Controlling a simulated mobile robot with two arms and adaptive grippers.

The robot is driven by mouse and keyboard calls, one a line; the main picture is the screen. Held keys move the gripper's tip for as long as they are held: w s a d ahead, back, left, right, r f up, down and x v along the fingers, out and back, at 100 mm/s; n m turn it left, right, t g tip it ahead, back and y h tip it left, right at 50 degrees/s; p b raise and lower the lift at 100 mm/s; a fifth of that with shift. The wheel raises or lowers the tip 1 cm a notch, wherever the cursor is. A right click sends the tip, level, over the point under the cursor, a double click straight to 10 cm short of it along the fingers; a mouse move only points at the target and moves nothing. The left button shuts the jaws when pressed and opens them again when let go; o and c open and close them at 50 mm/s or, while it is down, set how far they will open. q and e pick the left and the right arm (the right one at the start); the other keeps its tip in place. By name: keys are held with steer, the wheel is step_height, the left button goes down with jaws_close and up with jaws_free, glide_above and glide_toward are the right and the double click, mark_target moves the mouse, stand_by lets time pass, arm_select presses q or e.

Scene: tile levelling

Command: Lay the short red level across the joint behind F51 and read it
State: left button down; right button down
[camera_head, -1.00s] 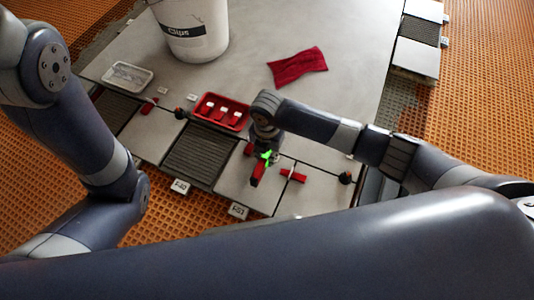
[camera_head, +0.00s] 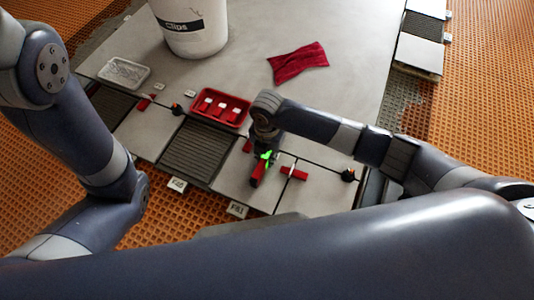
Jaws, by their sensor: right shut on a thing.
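My right gripper (camera_head: 265,157), with green at its fingers, is shut on the short red level (camera_head: 257,175). The level is low over the pale tile behind the white tag F51 (camera_head: 237,210), left of a red wedge with a white clip (camera_head: 294,173) at a joint. I cannot tell whether the level touches the tile. Another red piece (camera_head: 247,146) shows partly behind the gripper. The level's vial cannot be read at this size. My left arm shows at the left, but its gripper is out of view.
A red tray (camera_head: 240,101) with red pieces stands behind the tiles. A clear tray (camera_head: 124,72), a white bucket (camera_head: 190,28) and a red cloth (camera_head: 298,64) are on the grey slab.

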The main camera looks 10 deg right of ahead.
steer(key=shift+f, duration=0.2)
steer(key=c, duration=1.4)
jaws_free()
step_height(320, 180, up, 12)
steer(key=shift+s, duration=0.1)
